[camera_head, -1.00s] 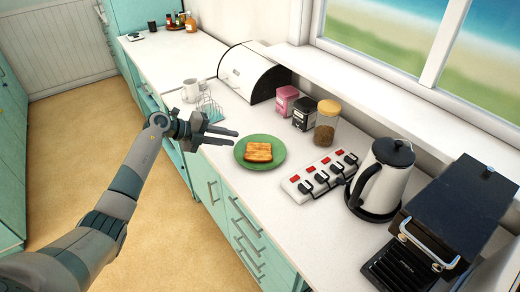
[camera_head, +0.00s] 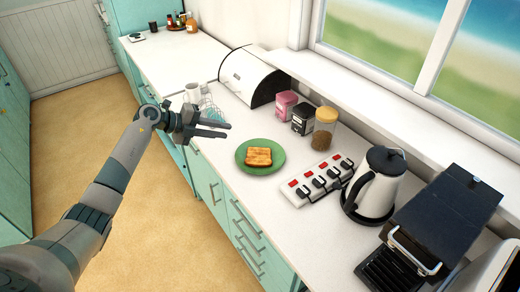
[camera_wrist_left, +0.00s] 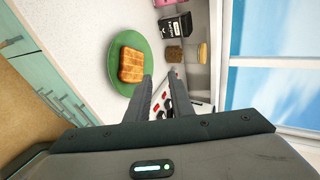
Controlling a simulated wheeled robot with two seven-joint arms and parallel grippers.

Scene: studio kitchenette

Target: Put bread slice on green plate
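A toasted bread slice (camera_head: 258,157) lies flat on the green plate (camera_head: 242,165) on the white counter. In the left wrist view the bread slice (camera_wrist_left: 132,66) also rests on the green plate (camera_wrist_left: 118,82), beyond the fingertips. My left gripper (camera_head: 228,130) is open and empty, with its fingers apart above the counter, just left of the plate and clear of the bread. Its two fingers also show in the left wrist view (camera_wrist_left: 158,78). My right gripper is not in view.
A power strip (camera_head: 320,180), a white kettle (camera_head: 375,185) and a black grill (camera_head: 440,220) stand right of the plate. Canisters (camera_head: 303,119), a glass jar (camera_head: 325,128) and a bread bin (camera_head: 250,75) stand behind it.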

